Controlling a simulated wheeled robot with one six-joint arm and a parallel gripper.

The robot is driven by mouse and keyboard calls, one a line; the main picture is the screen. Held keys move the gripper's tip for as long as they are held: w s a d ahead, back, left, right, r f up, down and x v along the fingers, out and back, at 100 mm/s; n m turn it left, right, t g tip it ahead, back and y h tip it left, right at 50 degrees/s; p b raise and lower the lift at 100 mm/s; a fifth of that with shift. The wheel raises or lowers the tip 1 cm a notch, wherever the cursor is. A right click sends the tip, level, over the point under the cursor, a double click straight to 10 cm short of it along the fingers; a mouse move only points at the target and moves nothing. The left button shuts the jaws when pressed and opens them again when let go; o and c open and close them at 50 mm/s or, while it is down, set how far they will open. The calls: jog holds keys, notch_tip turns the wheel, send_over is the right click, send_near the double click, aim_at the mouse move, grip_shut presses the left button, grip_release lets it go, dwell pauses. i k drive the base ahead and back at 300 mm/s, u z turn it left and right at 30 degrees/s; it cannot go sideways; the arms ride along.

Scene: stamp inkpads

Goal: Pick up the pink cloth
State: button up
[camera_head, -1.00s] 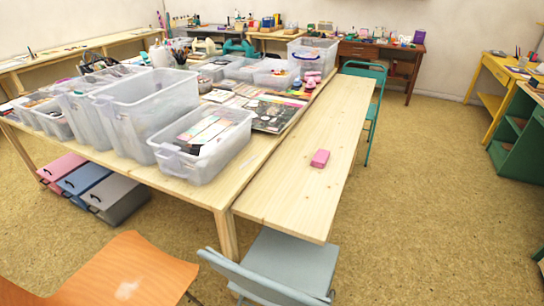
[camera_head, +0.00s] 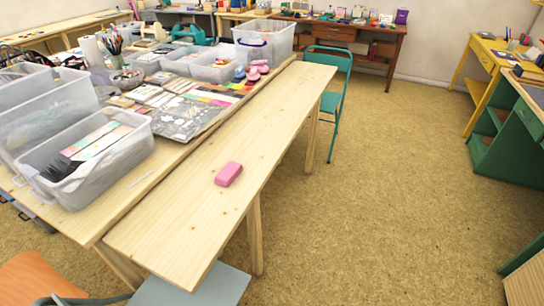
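A small pink block-like piece (camera_head: 229,174), which may be the folded pink cloth, lies alone on the bare narrow wooden table (camera_head: 190,215). My gripper is not in view.
Clear plastic bins (camera_head: 88,165) and papers (camera_head: 185,118) crowd the wider table at left. A grey-blue chair (camera_head: 205,288) and an orange chair (camera_head: 30,278) stand at the near end. A teal chair (camera_head: 334,90) stands at the far right side. The floor (camera_head: 390,200) right of the table is open.

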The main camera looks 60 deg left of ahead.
aim_at(226, 176)
jog(key=i, duration=1.95)
jog(key=u, duration=3.45)
jog(key=i, duration=1)
jog(key=z, duration=0.05)
